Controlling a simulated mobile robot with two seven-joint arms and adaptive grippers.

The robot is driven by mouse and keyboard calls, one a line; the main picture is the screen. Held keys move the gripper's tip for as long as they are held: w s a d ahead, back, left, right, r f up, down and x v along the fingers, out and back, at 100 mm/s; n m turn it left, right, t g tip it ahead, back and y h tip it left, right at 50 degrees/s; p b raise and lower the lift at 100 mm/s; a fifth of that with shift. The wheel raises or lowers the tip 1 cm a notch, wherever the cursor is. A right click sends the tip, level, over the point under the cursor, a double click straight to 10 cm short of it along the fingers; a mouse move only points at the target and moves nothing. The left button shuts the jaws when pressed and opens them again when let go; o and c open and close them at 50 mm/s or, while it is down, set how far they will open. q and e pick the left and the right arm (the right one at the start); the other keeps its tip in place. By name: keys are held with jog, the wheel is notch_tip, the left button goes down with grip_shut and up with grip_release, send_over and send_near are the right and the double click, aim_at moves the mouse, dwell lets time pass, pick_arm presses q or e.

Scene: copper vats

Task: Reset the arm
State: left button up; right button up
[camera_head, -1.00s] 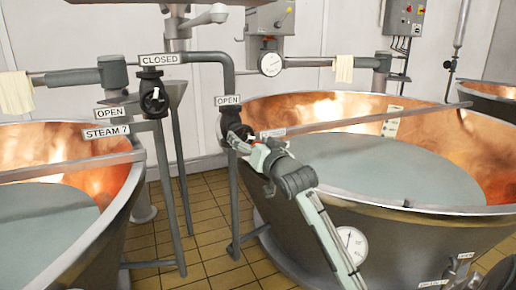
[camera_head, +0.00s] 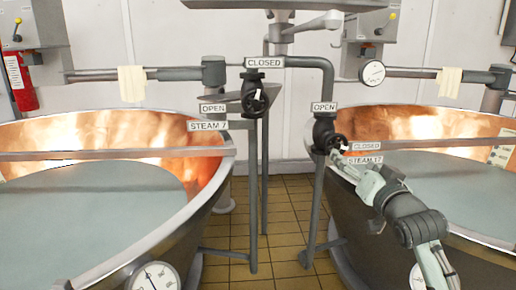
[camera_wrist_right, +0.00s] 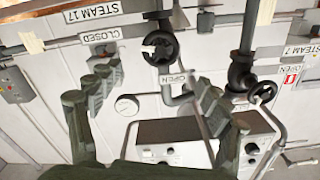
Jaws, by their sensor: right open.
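My right arm comes in from the lower right of the head view. Its grey-green gripper (camera_head: 352,161) is at the dark handwheel valve (camera_head: 325,131) on the right-hand pipe. In the right wrist view, which is upside down, the two fingers of my right gripper (camera_wrist_right: 155,88) are spread apart with nothing between them. A dark handwheel (camera_wrist_right: 160,48) stands ahead of the gap, apart from the fingers as far as I can tell. Whether the fingertips touch it in the head view is unclear. My left gripper does not show.
Copper vats stand on the left (camera_head: 105,262) and right (camera_head: 425,118), with metal bars across them. Another valve (camera_head: 254,92) and upright pipes stand between them. Tiled floor (camera_head: 285,225) shows in the gap. Labels read CLOSED, OPEN, STEAM 7 and STEAM 17.

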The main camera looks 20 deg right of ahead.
aim_at(337, 145)
jog(key=x, duration=1.2)
jog(key=shift+n, duration=1)
